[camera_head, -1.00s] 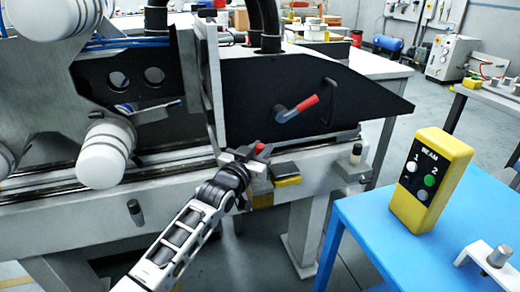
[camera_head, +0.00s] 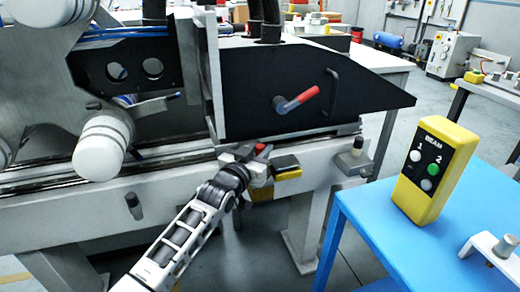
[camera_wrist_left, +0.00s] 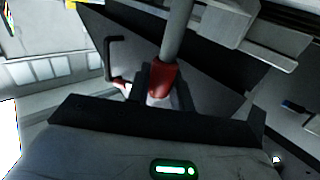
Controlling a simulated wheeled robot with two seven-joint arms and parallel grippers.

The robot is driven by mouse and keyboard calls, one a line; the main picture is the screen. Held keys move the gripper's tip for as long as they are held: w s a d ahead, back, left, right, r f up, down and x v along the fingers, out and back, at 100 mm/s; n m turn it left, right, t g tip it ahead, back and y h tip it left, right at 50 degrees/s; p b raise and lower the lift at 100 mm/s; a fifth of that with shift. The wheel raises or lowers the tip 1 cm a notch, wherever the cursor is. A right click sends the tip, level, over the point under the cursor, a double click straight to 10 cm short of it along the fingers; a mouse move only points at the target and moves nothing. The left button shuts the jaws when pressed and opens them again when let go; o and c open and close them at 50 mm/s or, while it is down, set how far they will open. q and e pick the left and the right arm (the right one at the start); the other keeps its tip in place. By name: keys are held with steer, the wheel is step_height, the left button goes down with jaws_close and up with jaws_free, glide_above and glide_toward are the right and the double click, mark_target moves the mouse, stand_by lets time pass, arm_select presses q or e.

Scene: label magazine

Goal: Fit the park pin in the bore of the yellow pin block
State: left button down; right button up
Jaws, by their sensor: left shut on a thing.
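My left gripper (camera_head: 256,152) is shut on the park pin, whose red grip (camera_head: 261,147) shows between the fingers by the front rail of the machine. In the left wrist view the red grip (camera_wrist_left: 163,77) sits between the dark fingers, and a plain grey shaft (camera_wrist_left: 177,28) extends away from it. A yellow block (camera_head: 261,194) shows just below the gripper, partly hidden by it. A dark-topped piece with a yellow edge (camera_head: 287,173) sits just to its right. I cannot see a bore or whether the pin touches either one. My right gripper is not in view.
A black guard plate with a red-handled lever (camera_head: 297,100) stands behind the gripper. White rollers (camera_head: 104,146) are at the left. A blue table (camera_head: 365,215) at the right carries a yellow button box (camera_head: 434,172).

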arm_select(q)
steer(key=shift+f+b, duration=1.25)
steer(key=shift+f, duration=0.5)
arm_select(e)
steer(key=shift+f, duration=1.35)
arm_select(q)
steer(key=c, duration=1.1)
jaws_free()
steer(key=shift+c, duration=0.2)
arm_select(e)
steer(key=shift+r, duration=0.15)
arm_select(q)
steer(key=shift+s+a, duration=0.1)
steer(key=shift+s, duration=0.1)
steer(key=p+v, duration=0.2)
steer(key=v, duration=1.3)
steer(key=shift+s, duration=0.3)
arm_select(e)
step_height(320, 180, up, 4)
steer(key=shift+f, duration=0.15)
arm_select(q)
steer(key=shift+a+r+p, duration=0.1)
steer(key=shift+p, duration=0.2)
